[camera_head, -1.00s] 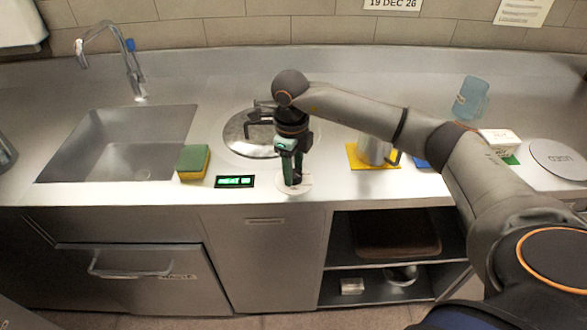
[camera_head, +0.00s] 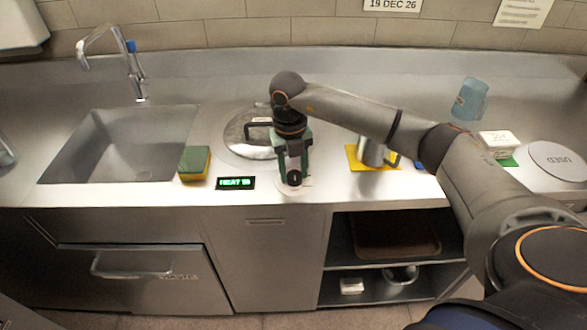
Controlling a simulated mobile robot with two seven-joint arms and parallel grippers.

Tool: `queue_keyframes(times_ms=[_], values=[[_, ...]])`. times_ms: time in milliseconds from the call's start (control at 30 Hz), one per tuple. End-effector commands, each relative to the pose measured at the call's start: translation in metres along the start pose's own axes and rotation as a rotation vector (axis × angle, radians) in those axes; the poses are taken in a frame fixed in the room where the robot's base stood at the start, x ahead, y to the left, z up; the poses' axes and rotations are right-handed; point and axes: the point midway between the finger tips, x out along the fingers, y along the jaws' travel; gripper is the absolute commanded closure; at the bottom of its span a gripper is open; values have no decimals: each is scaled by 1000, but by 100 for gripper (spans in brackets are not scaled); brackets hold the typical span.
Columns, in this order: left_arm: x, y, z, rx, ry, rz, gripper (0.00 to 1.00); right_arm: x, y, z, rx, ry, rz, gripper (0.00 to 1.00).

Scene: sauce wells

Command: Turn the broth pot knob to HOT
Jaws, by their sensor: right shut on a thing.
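The broth pot (camera_head: 238,142) sits in the counter with a metal lid and a dark handle, partly hidden behind my right arm. In front of it is the knob (camera_head: 294,178), small and black on a pale round dial plate (camera_head: 300,187). My right gripper (camera_head: 293,174) points down and is shut on the knob, one finger on each side. A black display (camera_head: 236,183) left of the knob shows green text that seems to read HEAT and a number, too small to be sure of. The dial's markings cannot be read. My left gripper is not in view.
A green and yellow sponge (camera_head: 195,163) lies between the sink (camera_head: 115,150) and the display. Right of my gripper, a metal jug (camera_head: 371,152) stands on a yellow mat (camera_head: 353,160). A blue clear container (camera_head: 470,99) stands farther back.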

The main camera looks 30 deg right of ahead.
Motion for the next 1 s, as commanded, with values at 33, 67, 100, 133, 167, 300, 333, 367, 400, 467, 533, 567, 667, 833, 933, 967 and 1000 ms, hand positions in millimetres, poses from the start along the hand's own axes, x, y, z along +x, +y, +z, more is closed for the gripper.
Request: queue_keyframes(times_ms=[33,67,100,133,167,300,333,367,400,467,533,567,667,833,933,967,1000], values=[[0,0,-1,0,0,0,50,-1,-1,0,19,0,-3,100],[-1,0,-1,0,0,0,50,-1,-1,0,26,0,-3,100],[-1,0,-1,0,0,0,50,-1,-1,0,36,1,-3,100],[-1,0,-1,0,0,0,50,-1,-1,0,42,1,-3,100],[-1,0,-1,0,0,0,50,-1,-1,0,47,2,-3,100],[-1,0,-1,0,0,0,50,-1,-1,0,61,2,-3,100],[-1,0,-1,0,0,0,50,-1,-1,0,62,2,-3,100],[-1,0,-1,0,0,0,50,0,-1,0,64,3,-3,100],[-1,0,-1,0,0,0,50,0,-1,0,64,3,-3,100],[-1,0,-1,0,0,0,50,0,-1,0,65,3,-3,100],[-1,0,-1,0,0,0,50,0,-1,0,65,3,-3,100],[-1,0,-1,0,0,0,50,0,-1,0,65,3,-2,100],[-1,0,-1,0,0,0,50,0,-1,0,64,3,-2,100],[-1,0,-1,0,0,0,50,0,-1,0,63,3,-2,36],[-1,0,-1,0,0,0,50,0,0,0,62,3,-1,25],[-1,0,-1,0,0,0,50,0,0,0,62,3,-1,24],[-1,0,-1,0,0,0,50,0,0,0,61,3,-1,24]])
